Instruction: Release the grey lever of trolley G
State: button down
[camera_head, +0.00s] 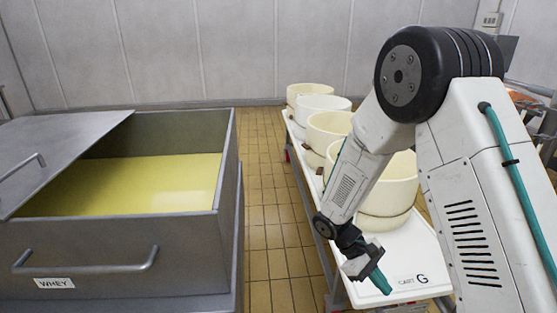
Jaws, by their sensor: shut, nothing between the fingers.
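Trolley G (420,262) is a long white-topped cart on the right, marked "CART G" at its near corner. My gripper (382,284) is shut and empty, with its teal fingertips pointing down over the near end of the trolley top. I cannot tell whether it touches the top. No grey lever can be made out in this view. The lower near end of the trolley is cut off by the picture edge, and my arm covers part of its right side.
Several cream round tubs (326,128) stand in a row on the trolley. A steel vat (228,190) of yellow liquid, labelled "WHEY", stands at left, with a handle (85,268) on its front. A tiled floor aisle (266,200) lies clear between vat and trolley. A pale wall closes the back.

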jog(key=s+r+m+t+y, duration=0.3)
jog(key=s+r, duration=0.6)
jog(key=r, duration=0.5)
jog(key=s+r+m+t+y, duration=0.4)
jog(key=s+r, duration=0.6)
jog(key=r, duration=0.4)
jog(key=shift+s+d+r+y, duration=0.2)
jog(key=shift+y, duration=0.2)
jog(key=c, duration=1.3)
grip_release()
jog(key=shift+d+r+m+t, duration=0.1)
jog(key=shift+r+m+t, duration=0.15)
jog(key=shift+m+t, duration=0.05)
jog(key=shift+c, duration=0.5)
